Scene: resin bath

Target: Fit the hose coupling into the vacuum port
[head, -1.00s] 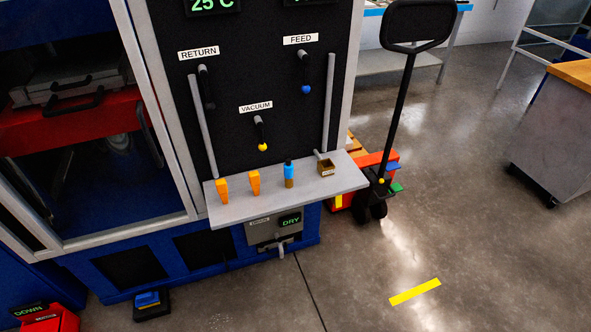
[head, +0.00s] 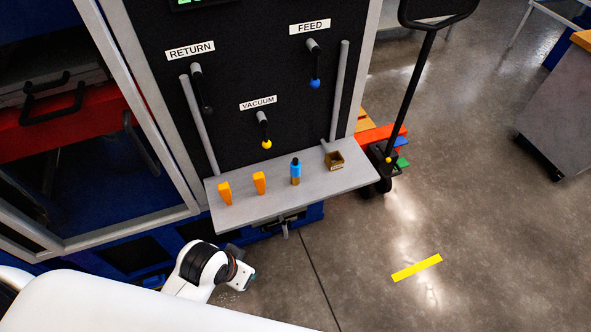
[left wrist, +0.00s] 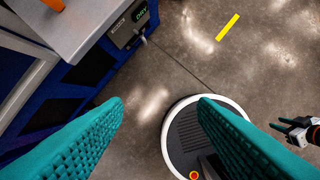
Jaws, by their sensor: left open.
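A small upright piece with a blue body, black top and brass-coloured lower end, likely the hose coupling (head: 296,172), stands on the grey shelf (head: 245,205). Above it on the black panel, under the VACUUM label (head: 258,103), hangs a dark fitting with a yellow tip (head: 266,144), likely the vacuum port. My left gripper (head: 243,276) is low in front of the shelf, apart from everything. In the left wrist view its teal fingers (left wrist: 162,105) are spread and empty. My right gripper (left wrist: 298,132) shows small at the right edge there; its jaw state is unclear.
RETURN (head: 203,90) and FEED (head: 314,65) fittings flank the port, with grey vertical bars. A pallet jack (head: 390,145) stands right; floor in front is clear.

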